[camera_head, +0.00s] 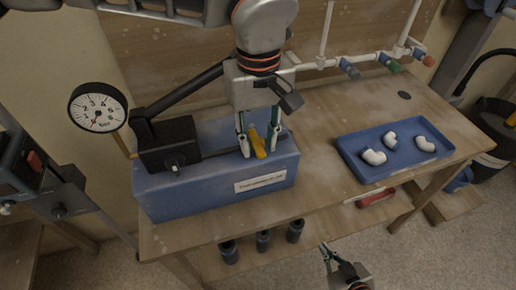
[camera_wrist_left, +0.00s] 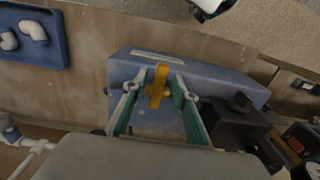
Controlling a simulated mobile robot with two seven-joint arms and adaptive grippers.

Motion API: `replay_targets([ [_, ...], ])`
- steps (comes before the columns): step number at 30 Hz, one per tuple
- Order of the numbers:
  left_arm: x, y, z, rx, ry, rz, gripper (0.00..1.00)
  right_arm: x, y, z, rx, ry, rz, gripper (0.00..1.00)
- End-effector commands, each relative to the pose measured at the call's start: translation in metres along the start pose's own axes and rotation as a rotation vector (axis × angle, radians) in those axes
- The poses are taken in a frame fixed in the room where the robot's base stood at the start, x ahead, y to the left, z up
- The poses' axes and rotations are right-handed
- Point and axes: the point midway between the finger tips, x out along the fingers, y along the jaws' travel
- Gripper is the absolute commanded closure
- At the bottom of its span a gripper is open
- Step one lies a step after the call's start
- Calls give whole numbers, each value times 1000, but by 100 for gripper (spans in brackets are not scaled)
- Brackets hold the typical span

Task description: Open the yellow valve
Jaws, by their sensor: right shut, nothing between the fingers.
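The yellow valve (camera_head: 258,143) has a bar-shaped handle and sits on the blue box-like unit (camera_head: 215,190) on the workbench. My left gripper (camera_head: 257,147) reaches down over the valve, with one finger on each side of the handle. In the left wrist view, the handle (camera_wrist_left: 158,84) stands between the two spread fingertips (camera_wrist_left: 154,88), with a visible gap on each side. The left gripper is open. My right gripper (camera_head: 327,250) is shut and empty, low at the front of the bench, with its arm partly cut off by the bottom edge.
A pressure gauge (camera_head: 98,107) and a black pump block (camera_head: 168,144) with a lever stand left of the valve. A blue tray (camera_head: 351,151) with white pipe elbows is at right. White pipes (camera_head: 340,62) run along the back. Dark cylinders stand on the lower shelf.

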Motion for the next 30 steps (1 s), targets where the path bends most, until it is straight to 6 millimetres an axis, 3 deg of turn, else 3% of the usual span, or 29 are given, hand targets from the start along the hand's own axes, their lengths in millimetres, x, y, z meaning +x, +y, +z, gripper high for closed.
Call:
replay_targets([
  [8,1,0,0,0,1,0,72,1,0,3,-1,-5,0,100],
  [11,1,0,0,0,1,0,98,1,0,3,-1,-6,0,100],
  [18,2,1,0,-23,0,0,100,2,0,5,-1,-6,1,100],
  [30,3,23,-10,-551,1,1,100,7,-2,19,1,-16,-2,100],
])
